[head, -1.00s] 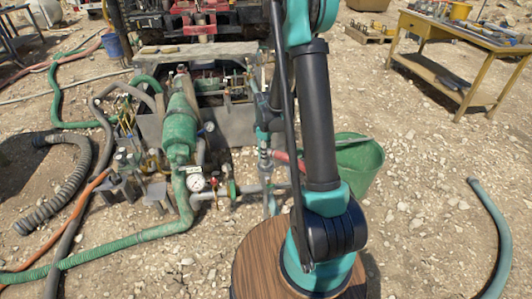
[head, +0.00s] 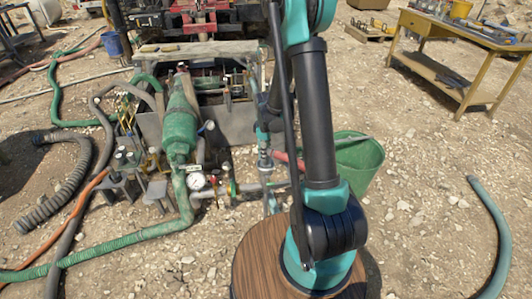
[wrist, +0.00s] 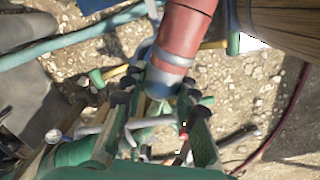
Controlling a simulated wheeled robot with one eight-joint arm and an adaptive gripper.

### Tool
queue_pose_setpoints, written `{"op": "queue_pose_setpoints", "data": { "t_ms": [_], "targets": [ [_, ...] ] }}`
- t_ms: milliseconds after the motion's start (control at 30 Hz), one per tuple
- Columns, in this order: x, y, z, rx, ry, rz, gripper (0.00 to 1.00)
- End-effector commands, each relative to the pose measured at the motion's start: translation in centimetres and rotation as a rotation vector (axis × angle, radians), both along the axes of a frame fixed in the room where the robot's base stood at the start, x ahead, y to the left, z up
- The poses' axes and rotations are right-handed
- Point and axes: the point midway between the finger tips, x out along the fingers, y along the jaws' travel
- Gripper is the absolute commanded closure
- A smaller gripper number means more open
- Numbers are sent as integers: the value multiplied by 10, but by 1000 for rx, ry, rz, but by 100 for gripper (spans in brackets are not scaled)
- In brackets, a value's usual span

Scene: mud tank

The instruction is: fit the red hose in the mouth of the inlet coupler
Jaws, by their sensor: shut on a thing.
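In the wrist view the red hose (wrist: 182,38) comes down from the top edge, with a pale grey band and a blue-grey end. My gripper (wrist: 157,95) is shut on it near that end, the fingers on either side. In the head view a short red length (head: 284,157) shows beside my arm, near the green bucket; my gripper is mostly hidden behind the arm there. A grey upright fitting (head: 265,158) stands just left of the red length. I cannot tell for sure which fitting is the inlet coupler, or see its mouth.
Green pump piping (head: 180,125) with a pressure gauge (head: 196,181) is at left. A yellow workbench (head: 455,50) is at the upper right, and a loose grey-green hose (head: 496,230) lies on the gravel.

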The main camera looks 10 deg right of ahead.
Motion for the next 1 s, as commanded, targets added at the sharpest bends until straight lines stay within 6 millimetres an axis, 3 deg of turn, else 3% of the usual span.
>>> {"op": "queue_pose_setpoints", "data": {
  "t_ms": [400, 433, 600, 1000],
  "targets": [
    [0, 0, -5, 0, 0, 0, 100],
    [0, 0, -6, 0, 0, 0, 70],
    [0, 0, -5, 0, 0, 0, 49],
    [0, 0, -2, 0, 0, 0, 47]
  ]
}}
